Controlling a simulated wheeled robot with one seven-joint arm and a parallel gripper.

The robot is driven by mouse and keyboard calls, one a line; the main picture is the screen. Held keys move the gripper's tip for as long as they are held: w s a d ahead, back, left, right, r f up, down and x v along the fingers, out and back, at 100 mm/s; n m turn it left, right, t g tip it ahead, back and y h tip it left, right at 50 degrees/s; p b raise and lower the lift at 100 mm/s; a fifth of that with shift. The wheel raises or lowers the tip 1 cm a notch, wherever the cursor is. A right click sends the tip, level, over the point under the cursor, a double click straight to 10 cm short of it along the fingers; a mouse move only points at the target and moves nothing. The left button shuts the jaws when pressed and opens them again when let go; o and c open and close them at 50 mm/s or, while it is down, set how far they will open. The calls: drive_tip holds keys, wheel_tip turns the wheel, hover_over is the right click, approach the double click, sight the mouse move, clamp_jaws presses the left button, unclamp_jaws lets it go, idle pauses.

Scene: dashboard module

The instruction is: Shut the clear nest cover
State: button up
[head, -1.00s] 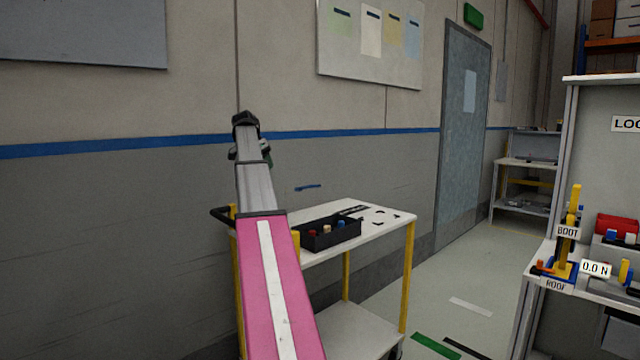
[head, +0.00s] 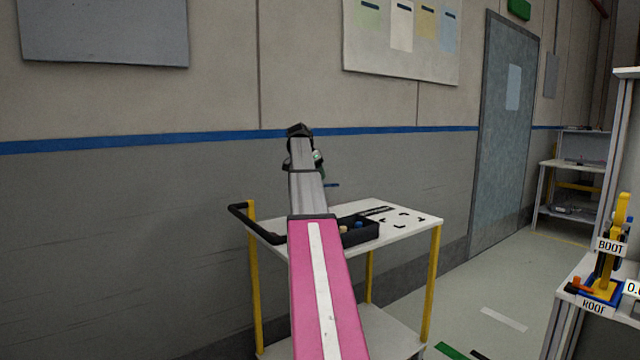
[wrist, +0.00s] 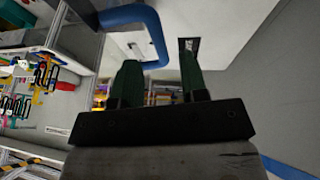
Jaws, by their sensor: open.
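I cannot make out a clear nest cover in either view. My gripper (wrist: 160,75) shows in the wrist view with its two dark green fingers apart and nothing between them. In the head view my arm reaches forward over the cart, and the gripper end is small and partly hidden by the wrist. At the right edge of the head view, a blue and yellow fixture (head: 614,245) with BOOT and ROOF labels stands on a bench (head: 572,270); the picture edge cuts the bench off.
A white-topped cart (head: 415,222) with yellow legs stands ahead. A black tray (head: 362,236) with small parts lies on it, partly behind my arm. A grey door (head: 505,130) and another bench (head: 575,165) are farther back. Open floor (head: 490,285) lies between cart and near bench.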

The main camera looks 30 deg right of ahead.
drive_tip(key=shift+x, duration=1.55)
clamp_jaws()
